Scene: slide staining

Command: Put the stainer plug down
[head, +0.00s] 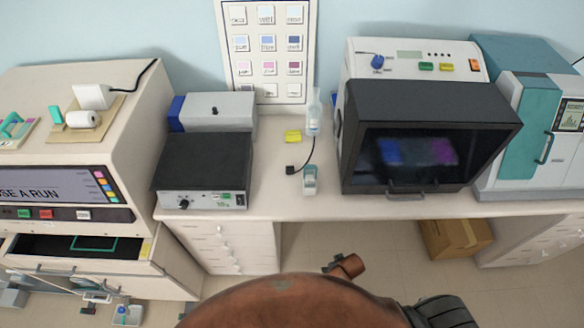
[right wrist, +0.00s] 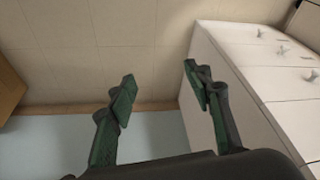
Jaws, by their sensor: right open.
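A small black plug (head: 290,169) on a thin dark cord lies on the counter between the black-topped box and the dark-windowed machine. It looks like the stainer plug, and no gripper touches it. The cord curves up beside a clear bottle; where it ends is unclear. My right gripper (right wrist: 158,88) shows in the right wrist view with its two green-padded fingers apart and nothing between them. It is over bare floor beside white drawers, away from the plug. My left gripper is in neither view.
A small white-and-teal device (head: 310,182) stands at the counter's front edge beside the plug. The dark-windowed machine (head: 425,150) is right, the black-topped box (head: 203,165) left. A cardboard box (head: 455,238) sits on the floor.

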